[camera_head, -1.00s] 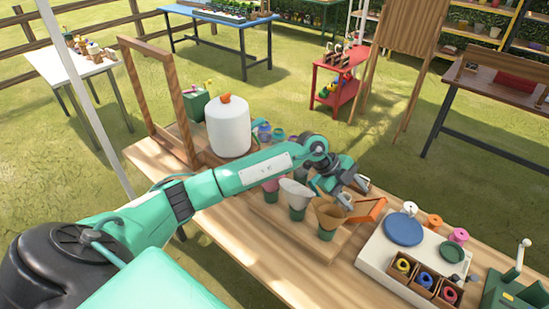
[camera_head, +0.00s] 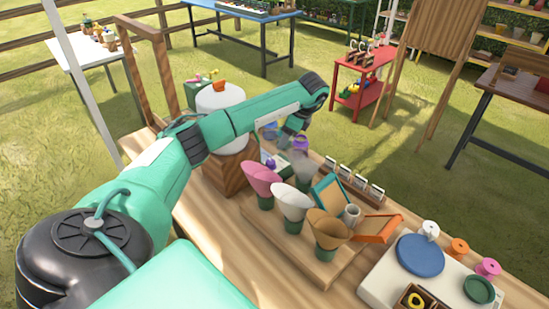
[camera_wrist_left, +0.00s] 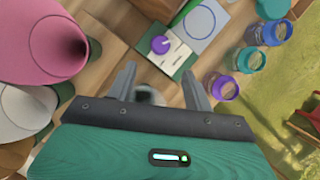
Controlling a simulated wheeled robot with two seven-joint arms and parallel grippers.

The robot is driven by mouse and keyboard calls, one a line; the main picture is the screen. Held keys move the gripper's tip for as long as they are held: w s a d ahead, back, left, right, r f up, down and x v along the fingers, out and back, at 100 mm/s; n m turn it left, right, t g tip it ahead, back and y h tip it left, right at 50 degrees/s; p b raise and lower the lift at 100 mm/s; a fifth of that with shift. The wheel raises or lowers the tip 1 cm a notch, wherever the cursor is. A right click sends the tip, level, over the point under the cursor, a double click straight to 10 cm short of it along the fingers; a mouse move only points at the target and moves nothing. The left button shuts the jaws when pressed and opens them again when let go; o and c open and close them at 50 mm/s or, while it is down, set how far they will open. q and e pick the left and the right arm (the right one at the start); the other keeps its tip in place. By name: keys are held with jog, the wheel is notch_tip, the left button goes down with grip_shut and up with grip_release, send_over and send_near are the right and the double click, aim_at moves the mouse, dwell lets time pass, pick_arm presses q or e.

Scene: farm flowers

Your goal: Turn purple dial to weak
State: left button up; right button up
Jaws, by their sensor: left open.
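The purple dial (camera_wrist_left: 161,45) shows in the left wrist view on a small green and white panel (camera_wrist_left: 178,60), next to a pale square with a blue circle. In the head view a small purple spot, seemingly the dial (camera_head: 270,162), shows just behind the pink cone. My left gripper (camera_head: 290,143) hangs from above in the head view near it. In the left wrist view its two fingers (camera_wrist_left: 158,78) are apart, with the dial beyond their tips and not between them. The dial's markings are too small to read. My right gripper is not in view.
Pink (camera_head: 262,180) and cream (camera_head: 293,203) cones stand in a wooden holder close to the gripper. Several coloured jars, such as the purple jar (camera_wrist_left: 222,86), line the table's far edge. A white tank (camera_head: 220,97) stands behind my arm. A scale with a blue plate (camera_head: 420,256) is at right.

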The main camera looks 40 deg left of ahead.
aim_at(271, 161)
pick_arm(q)
jog(key=p+x, duration=0.1)
jog(key=x, duration=0.4)
jog(key=p+x, duration=0.1)
jog(key=x, duration=0.4)
jog(key=shift+w+f, duration=0.15)
jog(key=shift+f, duration=0.3)
jog(key=shift+a+f+p, duration=0.15)
jog(key=shift+f+p, duration=0.15)
jog(key=shift+f, duration=0.05)
jog(key=c, duration=1)
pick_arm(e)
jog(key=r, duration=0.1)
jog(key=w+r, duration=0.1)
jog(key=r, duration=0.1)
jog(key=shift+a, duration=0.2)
